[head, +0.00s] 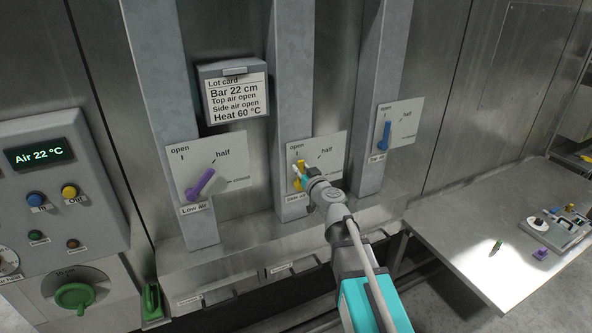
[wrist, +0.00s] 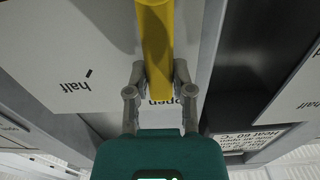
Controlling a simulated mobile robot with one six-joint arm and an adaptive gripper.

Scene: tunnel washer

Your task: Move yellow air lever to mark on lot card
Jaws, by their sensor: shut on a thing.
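The yellow air lever (head: 301,166) is on the middle plate (head: 330,146), whose lower label is partly hidden by my gripper. The lever points up towards the "open" mark. My gripper (head: 299,176) is shut on the lever. In the wrist view the yellow lever (wrist: 155,45) runs between the two fingers of my gripper (wrist: 159,72), its end close to the upside-down word "open". The lot card (head: 236,96) above left reads Bar 22 cm, Top air open, Side air open, Heat 60 °C.
A purple lever (head: 201,183) on the Low air plate points towards "half". A blue lever (head: 387,134) on the right plate points up at "open". A control panel (head: 55,190) is at left. A metal table (head: 470,235) with small items stands at right.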

